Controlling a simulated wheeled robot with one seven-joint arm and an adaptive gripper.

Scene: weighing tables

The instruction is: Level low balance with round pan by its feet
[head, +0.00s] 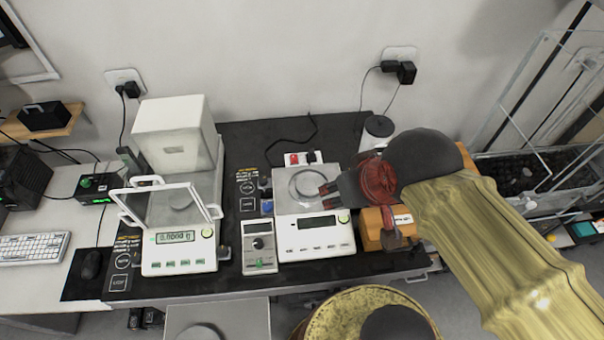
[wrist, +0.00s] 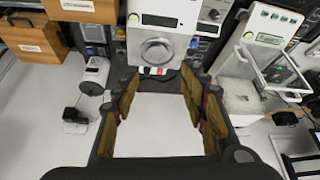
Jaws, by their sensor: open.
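The low balance (head: 315,239) is a white box with a round metal pan (head: 306,187) and a dark display with no readable figures. It stands on the black mat, and the wrist view shows it upside down at the top (wrist: 160,22), its pan (wrist: 157,50) beyond my fingertips. Small blue parts (head: 267,207) show at its left side; I cannot tell whether they are its feet. No level bubble can be made out. My gripper (head: 328,189) is open and empty, above the right side of the pan. In the wrist view its fingers (wrist: 160,90) stand apart.
A taller balance (head: 180,252) with an open glass shield reads about 0.0000 g at left. A small knobbed box (head: 259,247) stands close to the low balance's left. A wooden box (head: 371,229) stands at its right. A white block with red and black parts (head: 302,159) lies behind.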

